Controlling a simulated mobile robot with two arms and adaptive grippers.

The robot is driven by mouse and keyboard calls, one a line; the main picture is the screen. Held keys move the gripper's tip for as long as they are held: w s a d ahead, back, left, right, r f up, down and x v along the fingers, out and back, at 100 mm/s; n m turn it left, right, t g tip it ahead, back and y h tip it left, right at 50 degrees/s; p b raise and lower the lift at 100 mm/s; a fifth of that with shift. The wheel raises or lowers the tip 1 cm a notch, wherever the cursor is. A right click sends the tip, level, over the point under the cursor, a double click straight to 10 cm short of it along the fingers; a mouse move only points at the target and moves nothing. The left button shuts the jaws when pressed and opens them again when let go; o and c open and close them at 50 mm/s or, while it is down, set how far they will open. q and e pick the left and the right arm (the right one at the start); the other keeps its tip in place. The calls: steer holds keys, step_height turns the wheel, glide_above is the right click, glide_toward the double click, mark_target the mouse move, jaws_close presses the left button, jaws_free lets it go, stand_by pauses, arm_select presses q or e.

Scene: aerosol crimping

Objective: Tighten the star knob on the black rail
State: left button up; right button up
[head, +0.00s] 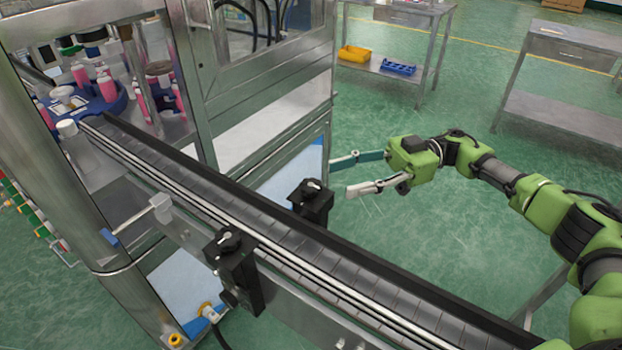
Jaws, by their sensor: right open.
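The black rail (390,262) runs along the far side of the conveyor. A black block (316,207) stands at this rail, with a dark knob (311,186) with a small light part on its top. My right gripper (342,177) is open and empty, just to the right of this knob and apart from it. Its two fingers point left toward the knob, one beyond the other. A similar black block with a knob (229,240) is on the near side, by the silver rail (275,246). My left gripper is not in view.
The slatted conveyor belt (200,197) runs from the upper left to the lower right. A steel-framed machine with pink cans (108,89) stands at the upper left. Green floor is clear beyond my right arm.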

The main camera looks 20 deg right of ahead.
mark_target(321, 183)
steer(key=a+p, duration=0.2)
steer(key=a, duration=0.5)
steer(key=shift+s+a, duration=0.1)
steer(key=shift+a, duration=0.05)
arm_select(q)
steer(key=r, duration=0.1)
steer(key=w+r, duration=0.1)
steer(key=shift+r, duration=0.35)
arm_select(e)
steer(key=shift+a+f, duration=0.1)
steer(key=shift+a, duration=0.3)
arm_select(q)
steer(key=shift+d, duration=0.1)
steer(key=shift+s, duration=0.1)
arm_select(e)
steer(key=c, duration=1.1)
